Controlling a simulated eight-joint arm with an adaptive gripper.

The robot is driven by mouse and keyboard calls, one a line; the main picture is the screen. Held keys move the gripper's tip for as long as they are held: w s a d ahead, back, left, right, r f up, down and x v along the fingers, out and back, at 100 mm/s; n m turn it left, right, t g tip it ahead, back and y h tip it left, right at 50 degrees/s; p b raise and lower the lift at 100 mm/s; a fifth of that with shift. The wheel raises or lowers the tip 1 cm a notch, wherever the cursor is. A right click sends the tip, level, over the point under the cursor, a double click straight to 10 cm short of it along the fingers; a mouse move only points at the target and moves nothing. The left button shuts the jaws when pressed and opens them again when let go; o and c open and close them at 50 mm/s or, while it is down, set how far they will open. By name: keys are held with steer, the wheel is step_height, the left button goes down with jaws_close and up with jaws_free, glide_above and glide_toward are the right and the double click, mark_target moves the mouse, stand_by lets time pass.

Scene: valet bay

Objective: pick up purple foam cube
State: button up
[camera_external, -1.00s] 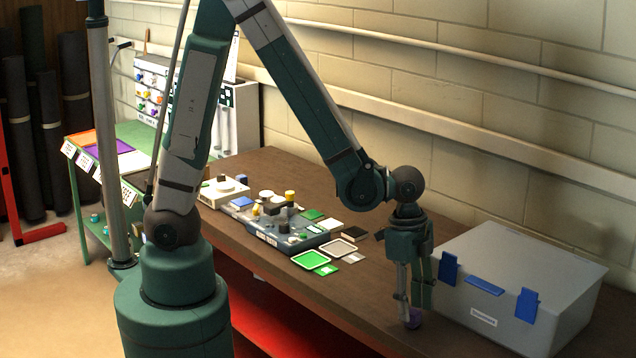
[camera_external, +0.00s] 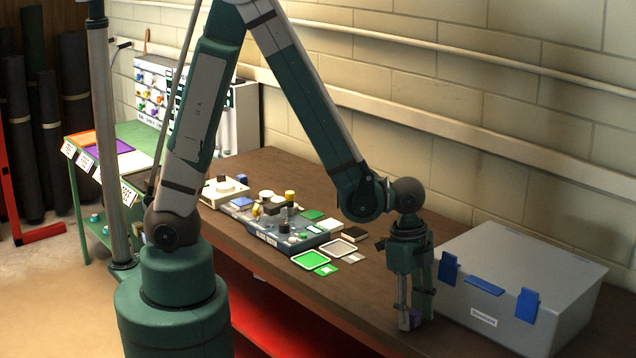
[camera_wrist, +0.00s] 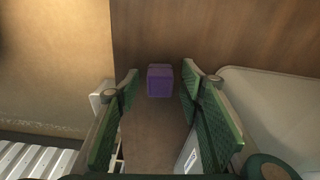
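The purple foam cube (camera_wrist: 160,82) stands on the brown tabletop. In the wrist view it lies between and just beyond the green finger pads. My gripper (camera_wrist: 158,80) is open, with a pad on each side of the cube and a visible gap on both sides. In the external view my gripper (camera_external: 415,322) points down at the table's front edge, left of the grey case. Only a small purple patch of the cube (camera_external: 417,318) shows there, mostly hidden behind the fingers.
A grey case (camera_external: 500,300) with blue latches stands close to the right of my gripper. The tabletop's front edge is near the cube.

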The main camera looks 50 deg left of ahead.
mark_target(413, 311)
steer(key=c, duration=0.8)
steer(key=shift+r, duration=0.1)
steer(key=shift+r+p, duration=0.5)
steer(key=shift+r, duration=4.4)
